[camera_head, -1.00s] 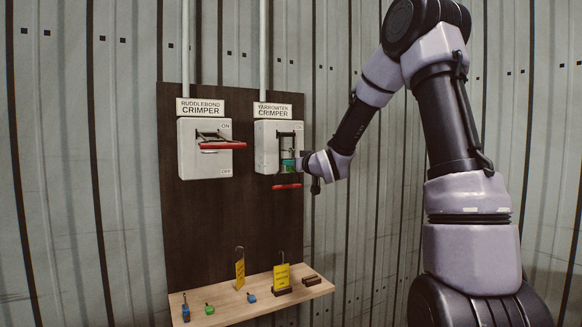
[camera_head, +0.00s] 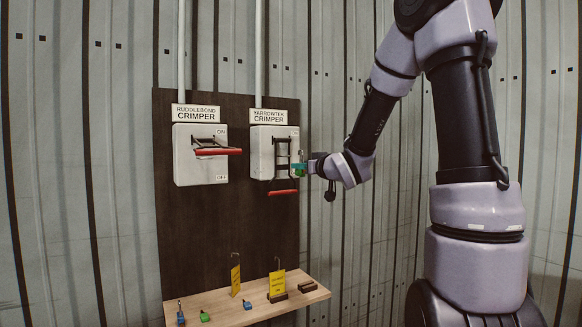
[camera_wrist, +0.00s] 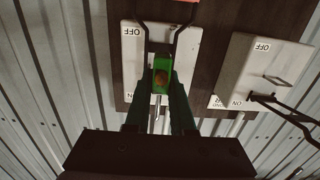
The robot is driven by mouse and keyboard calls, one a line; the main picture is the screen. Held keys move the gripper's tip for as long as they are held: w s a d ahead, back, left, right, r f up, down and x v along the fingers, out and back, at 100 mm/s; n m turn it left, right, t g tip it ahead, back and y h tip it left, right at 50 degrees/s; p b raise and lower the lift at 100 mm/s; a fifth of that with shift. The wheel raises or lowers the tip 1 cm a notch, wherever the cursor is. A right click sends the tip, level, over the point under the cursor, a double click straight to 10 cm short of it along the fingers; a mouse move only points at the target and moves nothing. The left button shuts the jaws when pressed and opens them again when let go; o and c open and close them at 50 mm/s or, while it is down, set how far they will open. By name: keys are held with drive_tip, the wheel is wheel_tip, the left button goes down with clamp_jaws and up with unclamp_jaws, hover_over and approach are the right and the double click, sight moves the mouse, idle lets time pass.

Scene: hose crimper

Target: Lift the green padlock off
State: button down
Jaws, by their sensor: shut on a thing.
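The green padlock (camera_head: 298,170) is at the right edge of the Yarrowtek crimper box (camera_head: 259,160) in the head view. In the wrist view the padlock (camera_wrist: 161,76) sits between the two fingers. My gripper (camera_wrist: 160,88) is shut on the padlock's body. The Yarrowtek lever's red handle (camera_head: 283,192) is down, below the box.
The Ruddlebond crimper (camera_head: 187,166) stands to the left, its red handle (camera_head: 218,152) sticking out.

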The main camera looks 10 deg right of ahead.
drive_tip(key=v, duration=0.9)
drive_tip(key=shift+r, duration=0.2)
